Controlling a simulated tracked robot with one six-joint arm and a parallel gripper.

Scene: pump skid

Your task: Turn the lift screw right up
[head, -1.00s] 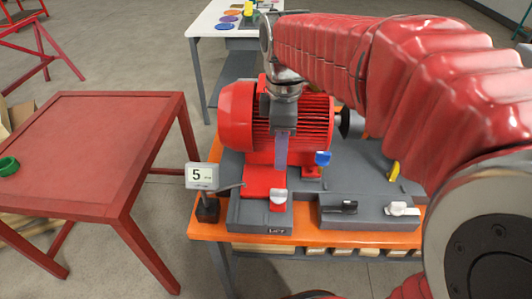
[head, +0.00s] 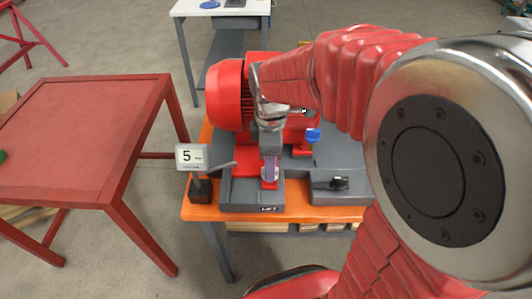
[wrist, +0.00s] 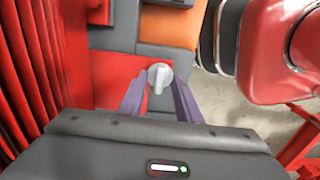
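The lift screw has a pale grey knob with a raised bar grip (wrist: 159,77). It stands on the grey block labelled LIFT (head: 235,192) at the front left of the skid; in the head view my fingers mostly hide it. My gripper (head: 270,176) points down over this block. In the wrist view my gripper (wrist: 158,92) is open, one purple finger on each side of the knob, with gaps visible on both sides. I cannot tell how far down the fingers reach around it. A small display (head: 192,157) reading 5 stands left of the block.
The red motor (head: 228,95) stands behind my gripper. A blue knob (head: 313,135) and a black knob (head: 338,183) are to the right. The orange bench top (head: 230,214) ends just in front. A red table (head: 80,130) stands at left. My arm hides the right side.

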